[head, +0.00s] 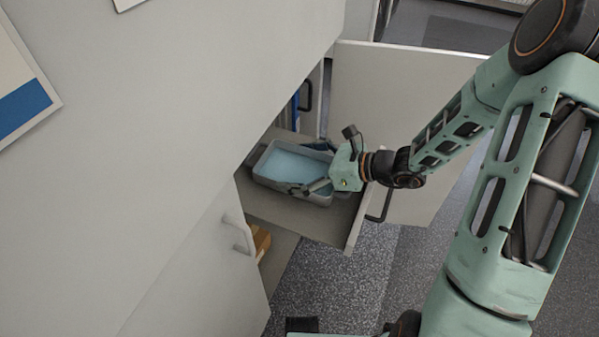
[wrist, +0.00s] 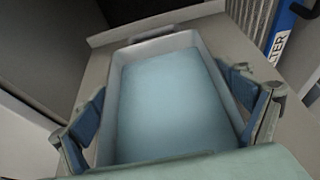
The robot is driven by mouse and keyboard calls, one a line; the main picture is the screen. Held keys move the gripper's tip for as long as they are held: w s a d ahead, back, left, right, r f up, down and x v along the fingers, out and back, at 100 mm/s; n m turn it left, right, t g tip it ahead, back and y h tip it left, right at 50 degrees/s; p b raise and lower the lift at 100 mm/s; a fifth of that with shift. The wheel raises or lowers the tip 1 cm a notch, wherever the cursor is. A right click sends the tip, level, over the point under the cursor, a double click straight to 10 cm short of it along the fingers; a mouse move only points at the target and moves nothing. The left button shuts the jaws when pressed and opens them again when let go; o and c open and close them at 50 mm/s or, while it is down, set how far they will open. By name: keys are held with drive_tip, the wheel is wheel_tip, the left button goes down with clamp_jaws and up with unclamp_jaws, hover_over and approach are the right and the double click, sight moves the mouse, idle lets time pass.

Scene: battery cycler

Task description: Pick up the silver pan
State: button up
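The silver pan (head: 264,178) is a grey rectangular pan with a light blue inside. It sits on a pulled-out shelf or drawer (head: 318,222) of the cabinet. In the wrist view the pan (wrist: 113,100) fills the middle, its near end hidden by my gripper's body. My gripper (head: 298,168) is spread wide at the pan's near end. In the wrist view its blue-padded fingers (wrist: 160,84) stand on either side of the pan, outside its long walls. The pads are very close to the walls; I cannot tell whether they touch.
A cabinet door (head: 400,110) stands open behind and right of the drawer. A blue upright item (wrist: 290,25) stands right of the pan in the wrist view. Open floor (head: 330,285) lies below.

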sight(295, 174)
drive_tip(key=c, duration=0.4)
drive_tip(key=shift+o, duration=0.2)
drive_tip(key=shift+r, duration=0.15)
drive_tip(key=shift+r+p, duration=0.7)
drive_tip(key=shift+r, duration=0.7)
drive_tip(key=w+d+r+p, duration=0.4)
drive_tip(key=d+r, duration=0.6)
drive_tip(key=d, duration=0.3)
drive_tip(key=shift+w, duration=0.65)
